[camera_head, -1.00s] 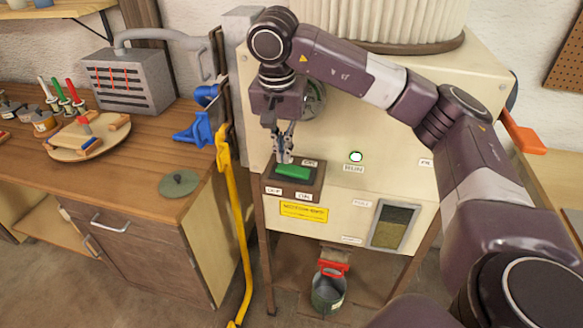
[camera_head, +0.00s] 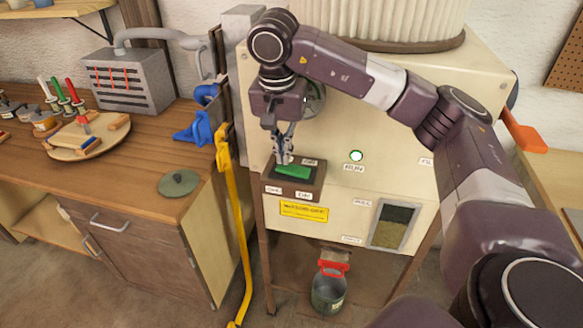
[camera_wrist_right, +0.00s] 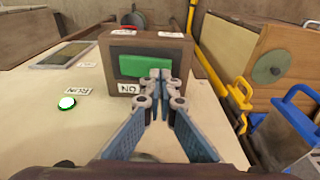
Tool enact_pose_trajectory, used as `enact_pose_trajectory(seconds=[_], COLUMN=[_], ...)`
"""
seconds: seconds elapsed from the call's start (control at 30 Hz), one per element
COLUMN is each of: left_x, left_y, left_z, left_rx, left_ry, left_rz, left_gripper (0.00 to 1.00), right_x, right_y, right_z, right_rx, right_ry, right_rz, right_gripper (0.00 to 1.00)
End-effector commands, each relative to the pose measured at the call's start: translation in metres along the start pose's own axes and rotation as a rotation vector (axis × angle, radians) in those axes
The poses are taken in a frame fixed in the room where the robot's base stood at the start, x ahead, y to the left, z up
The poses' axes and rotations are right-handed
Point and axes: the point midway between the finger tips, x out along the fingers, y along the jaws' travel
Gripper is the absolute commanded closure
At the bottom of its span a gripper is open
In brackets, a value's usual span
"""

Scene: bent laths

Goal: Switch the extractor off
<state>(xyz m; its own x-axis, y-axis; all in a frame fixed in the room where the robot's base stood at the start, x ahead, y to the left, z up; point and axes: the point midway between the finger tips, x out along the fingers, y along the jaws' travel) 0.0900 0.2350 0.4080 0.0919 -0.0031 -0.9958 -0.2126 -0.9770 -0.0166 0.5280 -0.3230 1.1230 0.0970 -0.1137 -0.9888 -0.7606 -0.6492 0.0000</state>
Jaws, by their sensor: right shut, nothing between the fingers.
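The extractor (camera_head: 400,140) is a cream cabinet with a pleated white filter on top. A brown switch box (camera_head: 312,185) on its front carries a green rocker (camera_head: 293,171); the rocker also shows in the right wrist view (camera_wrist_right: 145,65). A label reading "ON" (camera_wrist_right: 128,89) sits by the rocker's near edge. A round lamp (camera_head: 356,156) beside the box glows white-green in its middle. My right gripper (camera_head: 283,160) is shut and empty, its tips at the rocker's edge; in the wrist view its fingertips (camera_wrist_right: 159,76) overlap the rocker. Whether they touch is unclear. My left gripper is not in view.
An orange part (camera_head: 525,135) juts out at the right.

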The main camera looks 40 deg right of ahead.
Motion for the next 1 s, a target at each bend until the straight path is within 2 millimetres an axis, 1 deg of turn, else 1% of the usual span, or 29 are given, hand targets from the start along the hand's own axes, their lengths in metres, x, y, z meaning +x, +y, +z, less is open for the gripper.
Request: enact_pose_trajectory(seconds=[1.0], left_x=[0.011], left_y=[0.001], left_z=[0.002], left_rx=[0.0], left_ry=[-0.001], left_rz=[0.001], left_gripper=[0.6], right_x=[0.016], right_y=[0.0], right_z=[0.002], right_rx=[0.0], right_ry=[0.0], right_rz=[0.0], right_gripper=[1.0])
